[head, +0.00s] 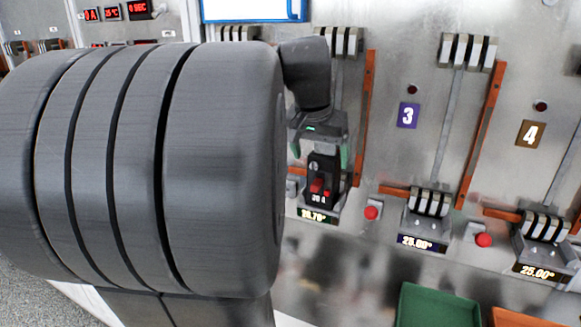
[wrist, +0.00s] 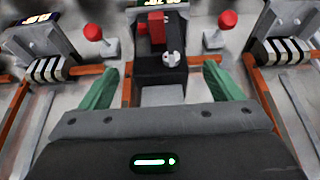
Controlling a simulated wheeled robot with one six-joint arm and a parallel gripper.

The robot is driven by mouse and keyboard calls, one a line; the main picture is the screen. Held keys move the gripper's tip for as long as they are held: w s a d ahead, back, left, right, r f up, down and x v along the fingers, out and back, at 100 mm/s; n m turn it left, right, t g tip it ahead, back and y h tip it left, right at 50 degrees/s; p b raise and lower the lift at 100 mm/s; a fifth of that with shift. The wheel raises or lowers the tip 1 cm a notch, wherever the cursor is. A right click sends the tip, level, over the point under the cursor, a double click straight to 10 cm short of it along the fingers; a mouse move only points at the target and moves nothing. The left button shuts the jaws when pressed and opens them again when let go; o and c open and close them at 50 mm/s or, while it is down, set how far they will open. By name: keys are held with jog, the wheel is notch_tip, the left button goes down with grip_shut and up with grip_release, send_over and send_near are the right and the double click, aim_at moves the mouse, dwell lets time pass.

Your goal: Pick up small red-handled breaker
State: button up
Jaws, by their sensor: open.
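The small breaker is a black block with a red handle (head: 322,182); it sits in a mount at the foot of the panel in the head view. In the wrist view the breaker (wrist: 147,67) is near the top centre, with its red part and a round silver screw visible. My gripper (head: 319,153) is open just above it in the head view. In the wrist view the green fingers of my gripper (wrist: 160,86) lie to the left and right of the breaker, apart from it.
Red push buttons (head: 371,212) stand beside the mounts. Orange bars (head: 366,115) run up the metal panel. Striped clamp blocks sit at stations 3 (head: 430,203) and 4 (head: 545,226). A green bin (head: 437,305) and an orange bin (head: 522,318) are at the bottom.

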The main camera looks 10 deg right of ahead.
aim_at(327, 147)
jog(key=w+d, duration=0.1)
jog(key=w, duration=0.1)
jog(key=w+d+p, duration=0.1)
jog(key=w+d, duration=0.1)
jog(key=shift+d+f, duration=0.1)
jog(key=shift+f, duration=0.45)
jog(key=shift+w, duration=0.1)
grip_shut()
